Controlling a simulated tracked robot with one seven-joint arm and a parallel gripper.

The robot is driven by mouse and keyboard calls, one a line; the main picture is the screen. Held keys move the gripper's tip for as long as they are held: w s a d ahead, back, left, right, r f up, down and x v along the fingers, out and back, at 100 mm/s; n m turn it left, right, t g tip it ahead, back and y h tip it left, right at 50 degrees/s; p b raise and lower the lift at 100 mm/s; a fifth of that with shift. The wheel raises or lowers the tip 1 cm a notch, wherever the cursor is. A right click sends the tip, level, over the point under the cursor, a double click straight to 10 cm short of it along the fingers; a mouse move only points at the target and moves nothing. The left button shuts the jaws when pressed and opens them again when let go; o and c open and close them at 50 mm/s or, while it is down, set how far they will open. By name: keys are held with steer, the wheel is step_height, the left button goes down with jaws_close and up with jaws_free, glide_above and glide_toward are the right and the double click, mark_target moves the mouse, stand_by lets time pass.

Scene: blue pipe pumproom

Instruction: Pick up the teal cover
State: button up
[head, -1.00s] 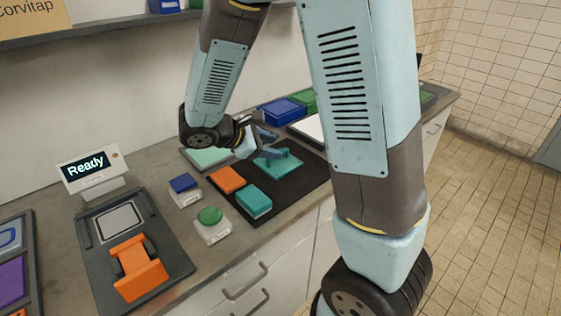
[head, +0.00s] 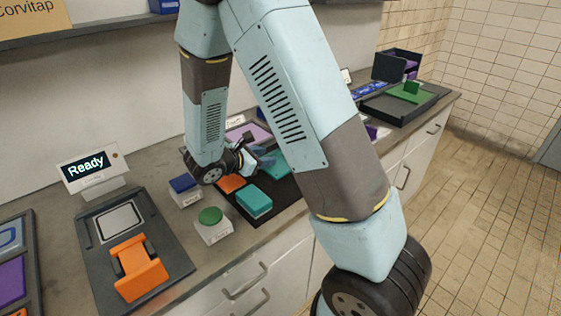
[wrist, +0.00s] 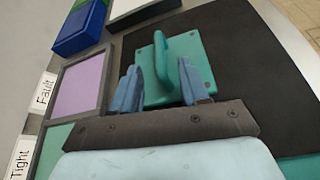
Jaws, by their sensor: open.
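The teal cover (wrist: 186,62) is a flat plate with small corner holes and a raised teal handle. It lies on the black mat (wrist: 245,60). In the head view, the cover (head: 277,166) is partly hidden by my gripper and arm. My gripper (wrist: 162,88) is open and empty, with its blue fingers apart. In the wrist view one finger shows left of the handle and the other right of it, overlapping the plate's near edge. I cannot tell how far above the plate the fingertips are. In the head view my gripper (head: 256,158) is beside the cover.
A teal block (head: 254,201) and an orange piece (head: 231,183) lie on the mat nearby. A lilac panel (wrist: 82,85) and a blue box (wrist: 80,30) are left of the mat. Green (head: 210,216) and blue (head: 183,183) buttons stand on the counter at the left.

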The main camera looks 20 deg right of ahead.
mark_target(279, 152)
steer(key=shift+r+x, duration=0.15)
steer(key=shift+x, duration=1.6)
steer(key=shift+r+x, duration=0.1)
steer(key=shift+x, duration=1.6)
steer(key=shift+w+d, duration=0.1)
steer(key=shift+c, duration=0.2)
jaws_close()
